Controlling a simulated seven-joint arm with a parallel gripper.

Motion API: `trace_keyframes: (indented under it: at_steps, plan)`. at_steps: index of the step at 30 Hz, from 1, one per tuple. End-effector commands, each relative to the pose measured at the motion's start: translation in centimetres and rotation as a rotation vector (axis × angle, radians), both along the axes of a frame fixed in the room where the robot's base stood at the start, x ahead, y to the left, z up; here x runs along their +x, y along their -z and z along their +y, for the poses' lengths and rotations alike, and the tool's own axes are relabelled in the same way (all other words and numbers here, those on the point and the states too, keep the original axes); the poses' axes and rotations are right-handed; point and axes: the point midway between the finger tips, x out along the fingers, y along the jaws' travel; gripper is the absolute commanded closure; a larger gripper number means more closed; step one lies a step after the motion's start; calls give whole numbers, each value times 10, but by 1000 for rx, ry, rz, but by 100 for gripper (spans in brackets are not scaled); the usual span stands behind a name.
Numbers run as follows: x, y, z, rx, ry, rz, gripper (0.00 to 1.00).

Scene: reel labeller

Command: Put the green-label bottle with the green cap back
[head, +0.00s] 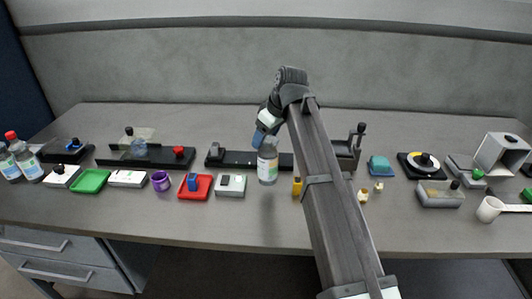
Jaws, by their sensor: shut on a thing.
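A clear bottle (268,166) with a pale label that has some green on it hangs upright in front of the long dark fixture near the middle of the table. My gripper (268,144) is shut on its top from above. The cap is hidden by the gripper, so its colour does not show. The bottle appears to be above the table top, with a faint shadow below it.
A red-capped bottle (27,165) and another bottle (8,166) stand at the far left. A long dark fixture (240,160) lies behind the held bottle. A red tray (205,194), a white box (231,190) and a yellow item (297,187) are nearby. The front strip is clear.

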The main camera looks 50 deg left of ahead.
Motion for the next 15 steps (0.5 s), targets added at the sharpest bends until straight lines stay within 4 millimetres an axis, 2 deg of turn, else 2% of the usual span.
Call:
trace_keyframes:
  at_steps: [8,15]
  plan:
    - [0,21,0,1,1,0,100]
    - [0,48,0,1,1,0,100]
